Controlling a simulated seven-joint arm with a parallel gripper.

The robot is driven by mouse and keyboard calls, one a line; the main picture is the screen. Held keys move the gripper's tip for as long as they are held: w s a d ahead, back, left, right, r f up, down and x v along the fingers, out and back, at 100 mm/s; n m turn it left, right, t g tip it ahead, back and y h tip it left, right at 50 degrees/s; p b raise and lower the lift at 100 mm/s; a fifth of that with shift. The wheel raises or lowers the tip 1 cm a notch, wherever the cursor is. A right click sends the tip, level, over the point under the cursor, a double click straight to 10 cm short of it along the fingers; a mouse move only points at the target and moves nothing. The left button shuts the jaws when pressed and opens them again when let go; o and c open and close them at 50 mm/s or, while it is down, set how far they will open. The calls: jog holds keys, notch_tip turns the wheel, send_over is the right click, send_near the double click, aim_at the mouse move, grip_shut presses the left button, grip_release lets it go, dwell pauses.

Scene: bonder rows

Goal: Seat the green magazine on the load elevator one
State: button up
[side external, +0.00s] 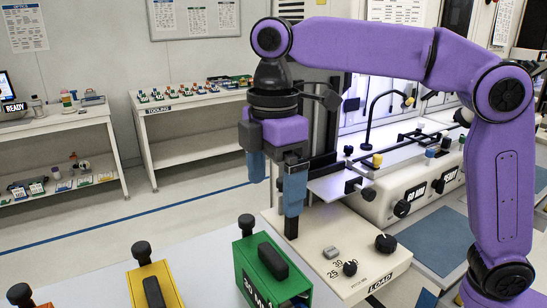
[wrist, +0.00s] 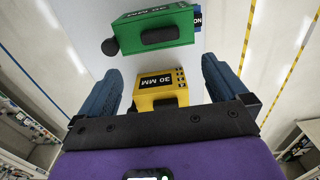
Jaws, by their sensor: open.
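The green magazine (side external: 249,262) stands on the pale bench at the lower middle of the side view, with a black handle on top and a black knob at its far end. It also shows in the wrist view (wrist: 180,22), marked 30 MM. My gripper (side external: 274,198) is open and empty, fingers pointing down, above and behind the green magazine and apart from it. In the wrist view the yellow magazine appears between my fingers (wrist: 162,85), with the green one beyond. The beige unit labelled LOAD (side external: 325,229) stands right of the green magazine; its elevator seat cannot be clearly made out.
A yellow magazine (side external: 172,291) stands left of the green one, and a black knob (side external: 19,293) shows at the lower left corner. Dials (side external: 386,243) rise from the LOAD unit's top. A bonder with a lamp and rails (side external: 400,160) stands behind it.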

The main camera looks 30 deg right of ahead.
jog(key=shift+r, duration=1.8)
jog(key=s+d+f+m, duration=0.5)
jog(key=s+d+f, duration=1.5)
jog(key=d, duration=0.4)
jog(key=shift+s+d+f, duration=0.3)
jog(key=shift+s+d, duration=0.05)
jog(key=shift+s, duration=0.4)
